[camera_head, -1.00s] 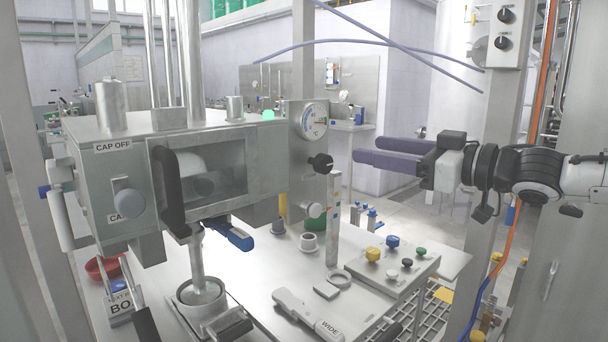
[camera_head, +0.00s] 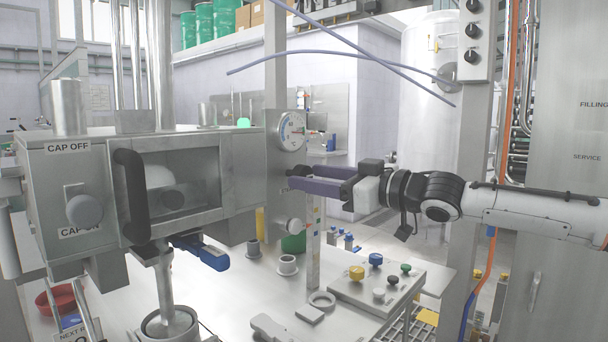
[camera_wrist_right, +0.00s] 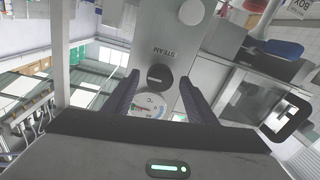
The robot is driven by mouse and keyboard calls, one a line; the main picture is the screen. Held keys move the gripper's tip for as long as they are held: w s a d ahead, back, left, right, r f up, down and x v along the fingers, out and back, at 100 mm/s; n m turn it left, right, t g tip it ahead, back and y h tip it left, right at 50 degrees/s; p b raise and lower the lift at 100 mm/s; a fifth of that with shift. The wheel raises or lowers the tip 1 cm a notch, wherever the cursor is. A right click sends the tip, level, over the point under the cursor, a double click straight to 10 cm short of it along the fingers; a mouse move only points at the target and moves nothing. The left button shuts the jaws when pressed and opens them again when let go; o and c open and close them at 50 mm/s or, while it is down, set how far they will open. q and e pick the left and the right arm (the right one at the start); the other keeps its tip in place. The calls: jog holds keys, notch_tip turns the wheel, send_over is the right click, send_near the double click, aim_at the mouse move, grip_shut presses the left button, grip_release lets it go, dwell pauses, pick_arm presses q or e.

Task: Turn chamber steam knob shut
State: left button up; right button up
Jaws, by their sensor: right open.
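The black steam knob (camera_wrist_right: 159,77) sits on the chamber's side plate, beside the label STEAM. In the wrist view it lies between the two purple fingers of my open right gripper (camera_wrist_right: 158,80), with a gap on each side. In the head view my right gripper (camera_head: 296,184) reaches in from the right to the side plate, and its fingers cover part of the dark knob (camera_head: 300,170). The round temperature gauge (camera_head: 292,131) is above the knob in the head view. It also shows in the wrist view (camera_wrist_right: 150,105). My left gripper is out of view.
A grey knob (camera_head: 296,226) sits below on the same plate. The chamber (camera_head: 100,200) has a black door handle (camera_head: 132,195). A blue-handled lever (camera_head: 205,252) hangs beneath. The table holds a panel (camera_head: 350,292) with several coloured knobs. A post (camera_head: 475,150) stands behind my right arm.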

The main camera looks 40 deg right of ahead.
jog(key=shift+w+a+r+p, duration=0.15)
jog(key=shift+w+p, duration=0.15)
jog(key=shift+w, duration=1.15)
jog(key=shift+c, duration=0.6)
jog(key=c, duration=0.9)
jog(key=shift+a, duration=0.1)
jog(key=shift+c, duration=0.2)
